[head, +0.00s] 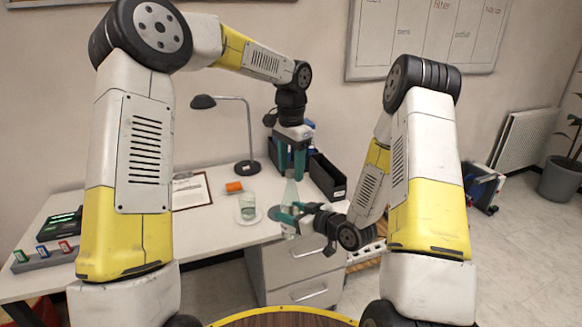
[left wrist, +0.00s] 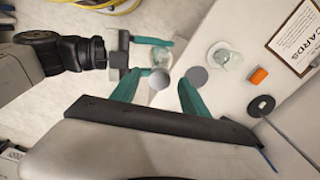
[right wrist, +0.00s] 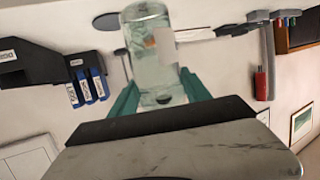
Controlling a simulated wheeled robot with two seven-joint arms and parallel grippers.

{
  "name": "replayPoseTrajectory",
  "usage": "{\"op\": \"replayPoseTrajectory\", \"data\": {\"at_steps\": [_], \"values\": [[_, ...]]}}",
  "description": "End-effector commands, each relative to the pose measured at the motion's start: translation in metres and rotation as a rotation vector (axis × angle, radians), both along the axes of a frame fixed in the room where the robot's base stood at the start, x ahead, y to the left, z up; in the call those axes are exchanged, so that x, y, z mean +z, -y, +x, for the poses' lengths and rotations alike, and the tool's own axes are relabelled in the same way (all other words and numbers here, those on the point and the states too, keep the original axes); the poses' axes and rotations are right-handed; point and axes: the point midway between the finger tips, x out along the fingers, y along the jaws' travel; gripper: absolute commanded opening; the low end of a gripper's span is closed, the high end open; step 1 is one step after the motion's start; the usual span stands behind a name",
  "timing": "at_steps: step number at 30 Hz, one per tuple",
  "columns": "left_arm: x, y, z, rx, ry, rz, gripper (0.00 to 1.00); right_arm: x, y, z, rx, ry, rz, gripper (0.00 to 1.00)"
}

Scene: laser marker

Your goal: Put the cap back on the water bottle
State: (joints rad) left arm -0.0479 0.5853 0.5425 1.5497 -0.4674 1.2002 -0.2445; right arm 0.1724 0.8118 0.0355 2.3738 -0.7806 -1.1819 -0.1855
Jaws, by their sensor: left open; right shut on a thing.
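A clear bottle (head: 290,192) stands about upright near the desk's front edge, shut in my right gripper (head: 289,220). It also shows from above in the left wrist view (left wrist: 161,57) and large in the right wrist view (right wrist: 152,55). My left gripper (head: 293,172) is above the bottle, fingers pointing down.
A glass (head: 248,207) stands on a saucer left of the bottle. An orange block (head: 234,187), a lamp (head: 248,140) and a clipboard (head: 192,190) are on the desk. A black bin (head: 328,177) stands right of my left gripper.

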Motion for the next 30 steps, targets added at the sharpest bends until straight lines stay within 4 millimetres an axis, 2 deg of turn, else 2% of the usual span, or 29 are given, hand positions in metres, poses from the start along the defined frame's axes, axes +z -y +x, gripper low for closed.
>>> {"op": "replayPoseTrajectory", "data": {"at_steps": [5, 18, 24, 30], "values": [[0.013, 0.001, 0.001, 0.000, 0.002, -0.001, 0.53, 0.001, 0.000, 0.001, 0.000, 0.003, 0.001, 0.00], [0.100, 0.001, 0.000, 0.000, 0.003, -0.001, 0.53, 0.001, 0.000, 0.001, 0.000, 0.003, 0.001, 0.00], [0.118, 0.001, 0.000, 0.000, 0.001, -0.001, 0.53, 0.001, 0.000, 0.001, 0.000, 0.003, 0.001, 0.00], [0.120, 0.000, 0.000, 0.000, 0.000, 0.000, 0.53, 0.001, 0.000, 0.001, 0.000, 0.003, 0.001, 0.00]]}}
